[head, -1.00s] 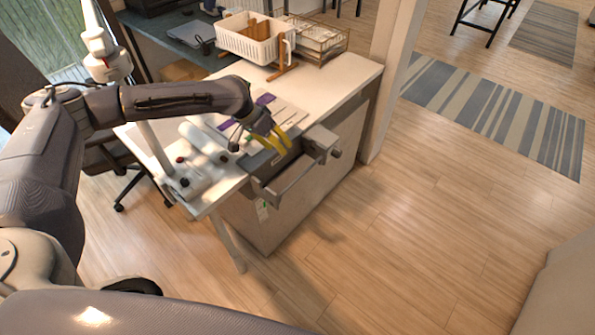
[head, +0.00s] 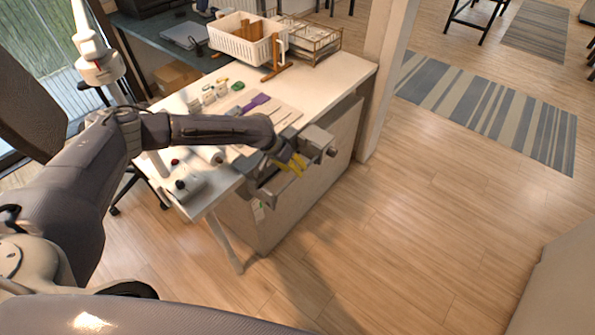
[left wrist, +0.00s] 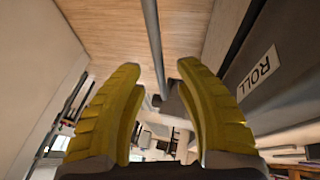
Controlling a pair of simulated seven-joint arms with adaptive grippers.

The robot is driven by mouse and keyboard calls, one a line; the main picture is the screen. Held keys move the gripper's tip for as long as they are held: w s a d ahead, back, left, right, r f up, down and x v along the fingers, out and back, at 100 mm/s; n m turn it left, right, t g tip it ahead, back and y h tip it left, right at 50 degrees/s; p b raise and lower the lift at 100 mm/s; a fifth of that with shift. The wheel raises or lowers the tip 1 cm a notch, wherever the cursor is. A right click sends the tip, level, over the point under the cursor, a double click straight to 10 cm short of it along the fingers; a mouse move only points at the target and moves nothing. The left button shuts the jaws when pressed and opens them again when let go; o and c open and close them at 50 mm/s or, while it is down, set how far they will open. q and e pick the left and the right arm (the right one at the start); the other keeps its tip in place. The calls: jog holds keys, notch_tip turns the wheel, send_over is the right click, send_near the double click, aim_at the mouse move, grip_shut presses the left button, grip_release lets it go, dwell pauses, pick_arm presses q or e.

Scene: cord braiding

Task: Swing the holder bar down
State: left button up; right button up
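My left gripper (head: 292,163), with yellow fingers, is at the grey unit (head: 316,138) on the table's front edge. In the left wrist view its two fingers (left wrist: 165,80) are wide apart, so it is open. A thin grey bar (left wrist: 153,40), which looks like the holder bar, runs lengthwise in the gap between the fingers. I cannot tell whether a finger touches it. In the head view the bar is hard to separate from the unit's frame and the fingers. A dark box labelled ROLL (left wrist: 258,72) is close on the right in the wrist view. My right gripper is out of view.
The white table (head: 340,75) holds a white basket (head: 240,42), a wire rack (head: 312,38), a purple item (head: 256,102) and small containers (head: 208,95). Dark knobs (head: 180,184) are at its left corner. The wooden floor (head: 400,230) to the right is clear.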

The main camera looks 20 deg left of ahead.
pick_arm(q)
jog(key=shift+x, duration=1.2)
grip_shut()
